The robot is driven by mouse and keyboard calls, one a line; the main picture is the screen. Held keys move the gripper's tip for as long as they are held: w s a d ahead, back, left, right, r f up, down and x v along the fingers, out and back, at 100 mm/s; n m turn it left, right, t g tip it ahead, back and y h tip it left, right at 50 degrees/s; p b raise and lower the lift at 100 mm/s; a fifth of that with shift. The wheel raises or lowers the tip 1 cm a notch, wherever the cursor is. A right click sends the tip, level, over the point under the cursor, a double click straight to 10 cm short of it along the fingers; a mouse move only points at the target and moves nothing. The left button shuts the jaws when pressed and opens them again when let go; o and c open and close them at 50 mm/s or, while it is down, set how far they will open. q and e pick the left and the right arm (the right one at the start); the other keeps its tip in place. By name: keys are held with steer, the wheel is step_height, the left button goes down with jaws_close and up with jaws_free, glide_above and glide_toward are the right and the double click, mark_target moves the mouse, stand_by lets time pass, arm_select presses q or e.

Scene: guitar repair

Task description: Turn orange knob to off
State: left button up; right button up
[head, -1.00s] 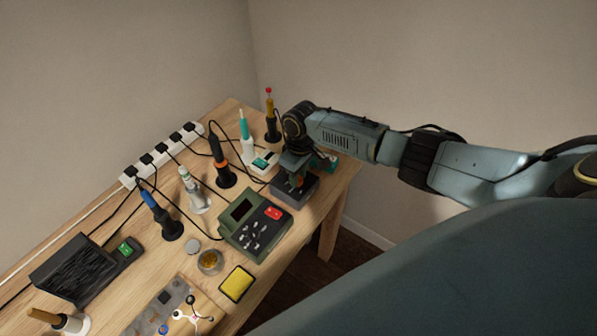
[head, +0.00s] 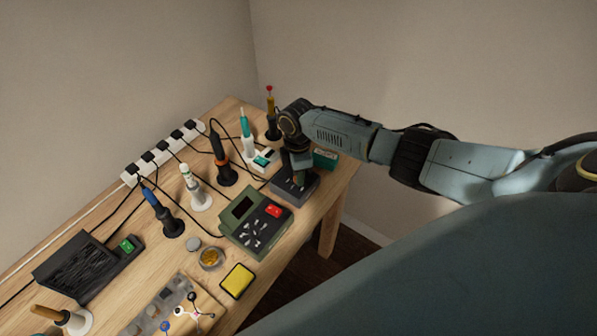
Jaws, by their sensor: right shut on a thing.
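A dark grey soldering station box (head: 308,190) stands near the right end of the wooden workbench. My right gripper (head: 299,180) points down onto its top and is shut on the orange knob there. The gripper hides the knob, so its setting cannot be read. A soldering iron with an orange collar (head: 221,160) stands upright in a dark holder to the left of the box. My left gripper is not in view.
A green station with a red display (head: 258,222) stands close in front of the box. A teal box (head: 325,159) is just behind the gripper. Several irons, cables and a white power strip (head: 165,152) line the back. A yellow sponge (head: 238,281) lies in front.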

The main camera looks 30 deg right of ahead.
steer(key=shift+a+n, duration=0.1)
steer(key=shift+n, duration=0.4)
steer(key=o, duration=1)
steer(key=r, duration=0.4)
steer(key=r+p, duration=0.1)
steer(key=r, duration=0.4)
steer(key=w+r, duration=0.1)
steer(key=r, duration=0.3)
steer(key=shift+r, duration=0.2)
